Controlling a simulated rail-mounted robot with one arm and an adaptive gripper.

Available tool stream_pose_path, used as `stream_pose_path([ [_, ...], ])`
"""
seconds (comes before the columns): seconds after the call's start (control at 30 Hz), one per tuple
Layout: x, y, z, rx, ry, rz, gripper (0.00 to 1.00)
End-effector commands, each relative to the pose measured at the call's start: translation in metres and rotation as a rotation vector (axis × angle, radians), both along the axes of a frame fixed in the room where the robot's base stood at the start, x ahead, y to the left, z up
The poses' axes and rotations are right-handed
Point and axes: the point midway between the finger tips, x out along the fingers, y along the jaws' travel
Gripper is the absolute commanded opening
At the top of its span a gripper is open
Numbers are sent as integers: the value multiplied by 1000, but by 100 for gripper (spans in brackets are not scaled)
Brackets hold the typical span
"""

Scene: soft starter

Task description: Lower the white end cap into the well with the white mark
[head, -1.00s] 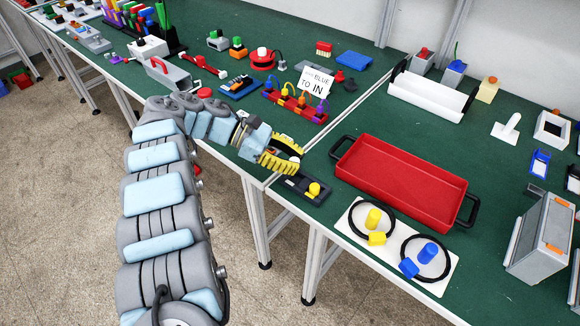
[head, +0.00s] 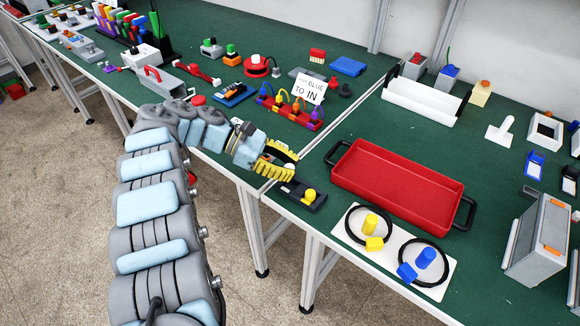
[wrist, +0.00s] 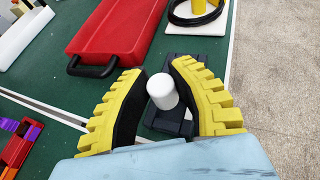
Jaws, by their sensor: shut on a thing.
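My gripper (head: 276,162) has yellow ribbed fingers with black pads and is over the table's front edge. In the wrist view my gripper (wrist: 160,78) is shut on the white end cap (wrist: 162,92), a short cylinder held between the pads. A dark block (head: 290,188) lies just beside and below the gripper, with a yellow cap (head: 309,196) standing on its right end. In the wrist view the dark block (wrist: 172,121) is behind the white cap and partly covered by it.
A red tray (head: 397,183) with black handles stands right of the block. A white plate (head: 350,238) with black rings and yellow and blue pegs is at the front right. A "TO IN" sign (head: 310,88) stands behind the gripper. Green table shows between them.

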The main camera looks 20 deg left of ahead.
Motion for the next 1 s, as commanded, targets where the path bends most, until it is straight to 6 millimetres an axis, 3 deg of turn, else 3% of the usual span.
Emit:
stream_pose_path([
  [1.0,0,0,-7,0,0,0,8],
])
